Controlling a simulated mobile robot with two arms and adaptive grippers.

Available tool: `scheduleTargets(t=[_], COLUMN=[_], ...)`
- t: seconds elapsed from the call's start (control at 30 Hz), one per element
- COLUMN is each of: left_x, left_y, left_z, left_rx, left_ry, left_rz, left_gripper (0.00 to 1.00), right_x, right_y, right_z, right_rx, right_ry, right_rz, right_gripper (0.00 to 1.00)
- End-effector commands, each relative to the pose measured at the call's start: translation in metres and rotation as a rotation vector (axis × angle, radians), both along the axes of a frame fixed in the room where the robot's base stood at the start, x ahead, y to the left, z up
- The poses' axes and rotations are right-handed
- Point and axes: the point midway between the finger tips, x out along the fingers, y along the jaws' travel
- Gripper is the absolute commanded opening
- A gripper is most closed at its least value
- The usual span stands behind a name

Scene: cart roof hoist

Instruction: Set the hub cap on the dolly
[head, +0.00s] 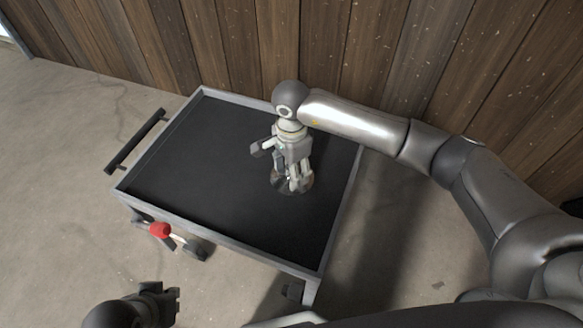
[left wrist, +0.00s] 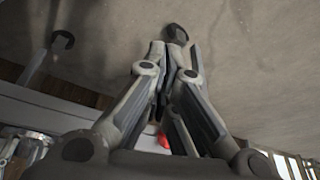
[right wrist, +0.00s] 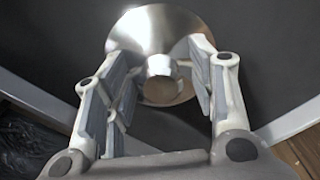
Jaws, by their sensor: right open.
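The hub cap (right wrist: 150,30) is a shiny metal disc with a raised round boss in its middle. In the head view the hub cap (head: 278,183) is on the black deck of the dolly (head: 200,165), right of centre, partly hidden by my right gripper (head: 294,182). In the right wrist view my right gripper (right wrist: 163,70) is open, with its fingers on either side of the boss and gaps visible. My left gripper (head: 172,305) is off the dolly's near side, at the bottom of the head view. In the left wrist view its fingers (left wrist: 168,75) are together and hold nothing visible.
The dolly has a raised grey rim and a dark push handle (head: 136,140) on its left. A red knob (head: 160,230) on a lever sits at its near left side. A plank wall (head: 235,45) stands behind. Concrete floor (head: 60,200) is free at the left.

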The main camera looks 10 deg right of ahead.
Motion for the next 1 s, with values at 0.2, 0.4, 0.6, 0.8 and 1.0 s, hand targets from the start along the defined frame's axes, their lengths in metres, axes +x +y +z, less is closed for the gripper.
scheduleTargets(t=[0.2, 0.4, 0.6, 0.8, 1.0], left_x=[-0.008, -0.007, -0.007, -0.006, -0.004], left_y=[0.002, 0.001, 0.001, 0.002, 0.002], left_z=[0.002, 0.011, 0.017, 0.002, 0.000], left_rx=[0.007, 0.006, 0.005, 0.009, 0.008], left_ry=[0.040, 0.036, 0.033, 0.050, 0.046], left_rz=[0.002, 0.002, 0.003, 0.003, 0.002], left_gripper=[0.00, 0.00, 0.00, 0.00, 0.00], right_x=[0.001, 0.001, 0.001, 0.000, 0.000], right_y=[0.000, 0.000, 0.000, 0.000, 0.000], right_z=[0.013, 0.057, 0.097, 0.119, 0.123], right_rx=[0.000, 0.000, -0.001, -0.001, 0.000], right_ry=[-0.004, -0.005, -0.004, -0.001, 0.001], right_rz=[0.001, 0.001, 0.000, 0.000, -0.001], right_gripper=[0.51, 0.51, 0.51, 0.51, 0.51])
